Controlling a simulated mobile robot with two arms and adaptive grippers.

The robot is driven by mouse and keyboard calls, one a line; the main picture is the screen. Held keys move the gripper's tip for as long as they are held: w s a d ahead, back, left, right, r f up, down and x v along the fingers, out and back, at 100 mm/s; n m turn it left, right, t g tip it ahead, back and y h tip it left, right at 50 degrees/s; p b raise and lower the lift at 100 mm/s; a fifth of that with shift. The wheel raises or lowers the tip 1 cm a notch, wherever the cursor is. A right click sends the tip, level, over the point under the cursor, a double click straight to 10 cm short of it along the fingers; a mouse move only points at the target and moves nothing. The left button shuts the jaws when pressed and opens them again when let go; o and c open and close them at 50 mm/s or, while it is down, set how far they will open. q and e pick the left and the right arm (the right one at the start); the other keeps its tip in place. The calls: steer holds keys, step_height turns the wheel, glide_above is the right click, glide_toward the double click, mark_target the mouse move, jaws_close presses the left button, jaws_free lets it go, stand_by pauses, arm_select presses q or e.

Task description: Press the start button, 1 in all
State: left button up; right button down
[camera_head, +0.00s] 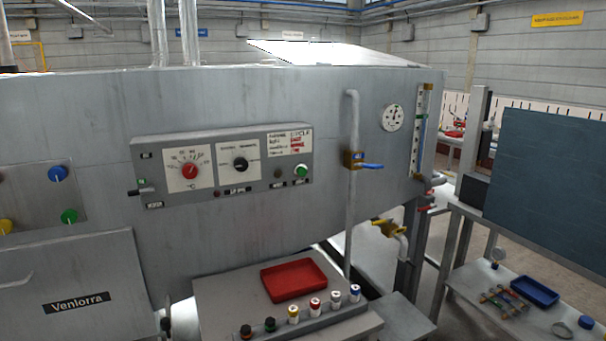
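A grey control panel (215,187) is mounted on the front of a large metal machine. At its right end is a green round button (301,171) with a light rim. A small dark round button or lamp (278,173) sits just left of it. The labels below them are too small to read, so I cannot tell for certain which is the start button. The panel also has a red rotary knob (190,171) and a black rotary knob (240,164). Neither of my grippers shows in this view, and nothing covers the panel.
A red tray (293,280) and several small cylinders with coloured bands (315,307) stand on a ledge below the panel. A vertical pipe (350,220) with a blue-handled valve (370,166) rises right of the panel. A blue tray (535,291) lies on a side table. Space before the panel looks clear.

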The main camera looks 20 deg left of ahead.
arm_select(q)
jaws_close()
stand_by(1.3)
